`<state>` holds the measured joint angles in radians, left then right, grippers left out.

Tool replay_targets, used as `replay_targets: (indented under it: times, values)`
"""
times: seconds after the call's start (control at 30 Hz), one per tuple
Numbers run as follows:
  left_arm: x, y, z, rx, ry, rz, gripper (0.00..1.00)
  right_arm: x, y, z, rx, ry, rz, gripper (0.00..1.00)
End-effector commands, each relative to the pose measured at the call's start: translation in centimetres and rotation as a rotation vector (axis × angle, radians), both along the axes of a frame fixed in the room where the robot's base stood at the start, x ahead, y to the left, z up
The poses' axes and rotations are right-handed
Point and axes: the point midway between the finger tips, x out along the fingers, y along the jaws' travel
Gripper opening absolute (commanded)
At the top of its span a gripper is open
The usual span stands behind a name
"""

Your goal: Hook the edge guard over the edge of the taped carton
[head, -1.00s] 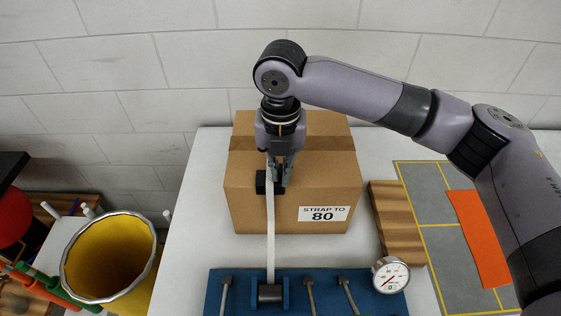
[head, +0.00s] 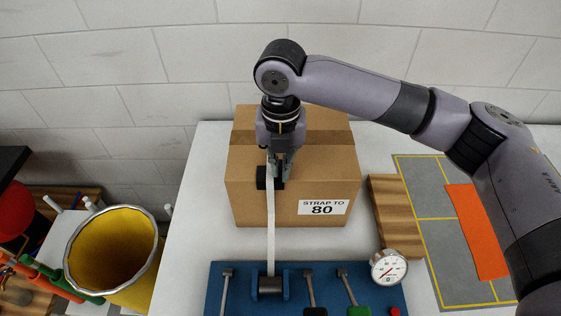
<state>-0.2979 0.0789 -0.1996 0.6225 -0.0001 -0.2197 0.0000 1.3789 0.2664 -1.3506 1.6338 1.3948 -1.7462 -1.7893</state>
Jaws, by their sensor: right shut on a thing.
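The taped carton (head: 250,205) stands on the white table, with brown tape across its top and a "STRAP TO 80" label on its front. A small black piece, which looks like the edge guard (head: 262,178), sits at the carton's top front edge, left of its middle. My right gripper (head: 278,178) points down at that edge, shut on the black piece, and partly hides it. I cannot tell whether the guard is hooked over the edge. A white strap (head: 270,235) runs from the guard down to the blue base. My left gripper is not in view.
A blue base (head: 235,300) with levers and a dial gauge (head: 389,267) stands in front of the carton. A wooden block (head: 395,215) and a grey mat with an orange sheet (head: 477,230) lie to the right. A yellow bin (head: 110,250) stands at the left.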

Motion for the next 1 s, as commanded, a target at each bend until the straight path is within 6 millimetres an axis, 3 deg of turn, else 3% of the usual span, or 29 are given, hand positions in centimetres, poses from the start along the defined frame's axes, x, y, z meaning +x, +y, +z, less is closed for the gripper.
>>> replay_targets:
  times: [0.2, 0.23, 0.57, 0.87, 1.0]
  values:
    - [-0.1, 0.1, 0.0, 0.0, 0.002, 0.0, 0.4, 0.0, 0.0, 0.0, 0.0, 0.0, 0.0, 0.0]
    - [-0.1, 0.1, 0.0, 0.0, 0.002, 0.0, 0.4, 0.0, 0.0, 0.0, 0.0, 0.0, 0.0, 0.07]
    - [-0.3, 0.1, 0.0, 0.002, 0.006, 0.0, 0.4, 0.0, 0.0, 0.0, 0.0, 0.0, 0.0, 0.29]
    - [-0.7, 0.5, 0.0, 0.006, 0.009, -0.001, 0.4, 0.0, 0.0, 0.1, 0.0, -0.001, 0.0, 0.29]
    - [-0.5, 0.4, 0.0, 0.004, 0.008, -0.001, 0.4, 0.1, 0.0, 1.2, 0.0, -0.003, -0.001, 0.29]
